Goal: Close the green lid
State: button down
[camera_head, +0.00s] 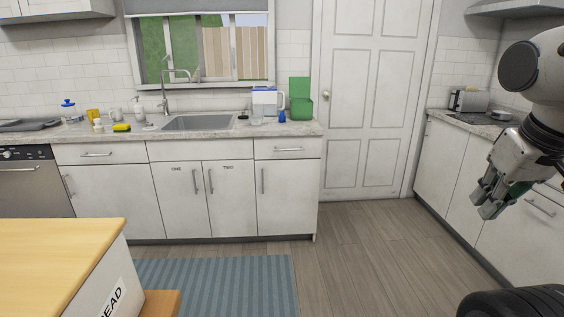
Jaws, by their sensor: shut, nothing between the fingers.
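A green lid (299,86) stands upright, open, at the back of a green box (302,108). The box sits at the right end of the sink counter, beside the door. My gripper (481,208) is at the right of the view, pointing down, well apart from the box and lid. It is shut and empty, in front of the right-hand cabinets.
A white and blue pitcher (265,100) and a small dark blue item (282,116) stand left of the box on the counter (307,130). A wooden-topped island (50,245) fills the lower left. The floor (360,245) before the door is clear.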

aim_at(298, 87)
jog(key=i, duration=2.25)
